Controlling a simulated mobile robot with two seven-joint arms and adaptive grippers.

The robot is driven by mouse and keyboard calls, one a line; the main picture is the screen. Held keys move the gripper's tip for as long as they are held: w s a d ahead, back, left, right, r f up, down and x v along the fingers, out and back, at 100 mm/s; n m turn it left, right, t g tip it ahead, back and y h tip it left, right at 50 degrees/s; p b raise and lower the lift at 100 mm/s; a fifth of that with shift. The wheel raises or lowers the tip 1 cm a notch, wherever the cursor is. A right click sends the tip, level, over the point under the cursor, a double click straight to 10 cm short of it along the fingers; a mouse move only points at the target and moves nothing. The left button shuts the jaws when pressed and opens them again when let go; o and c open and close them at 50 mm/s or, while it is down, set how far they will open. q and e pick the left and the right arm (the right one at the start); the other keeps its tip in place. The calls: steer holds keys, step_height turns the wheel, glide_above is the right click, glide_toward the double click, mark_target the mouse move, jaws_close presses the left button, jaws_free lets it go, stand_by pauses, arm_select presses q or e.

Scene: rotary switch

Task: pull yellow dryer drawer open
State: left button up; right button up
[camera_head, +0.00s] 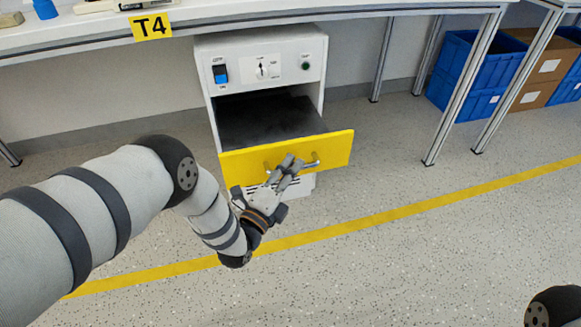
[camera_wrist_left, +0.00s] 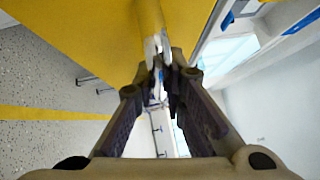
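The yellow drawer front (camera_head: 335,150) belongs to the white dryer cabinet (camera_head: 212,47) under the table. The drawer stands pulled out, with its dark inside (camera_head: 265,118) visible from above. A silver bar handle (camera_head: 311,163) runs across the drawer front. My left gripper (camera_head: 287,168) is at the left part of the handle, its fingers closed around the bar. In the left wrist view, the fingertips (camera_wrist_left: 160,65) come together on the metal handle, close to the yellow panel (camera_wrist_left: 85,30). The fingers partly hide the handle. My right gripper is not in view.
The cabinet carries a blue switch (camera_head: 220,74), a dial (camera_head: 262,68) and a green button (camera_head: 306,66). The table (camera_head: 330,8) overhangs it. Blue bins (camera_head: 455,65) and a cardboard box (camera_head: 545,65) stand at right. The floor before the drawer is clear, crossed by a yellow line (camera_head: 400,212).

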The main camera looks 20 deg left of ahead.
arm_select(q)
steer(key=o, duration=0.3)
steer(key=shift+o, duration=0.2)
steer(key=v, duration=1.2)
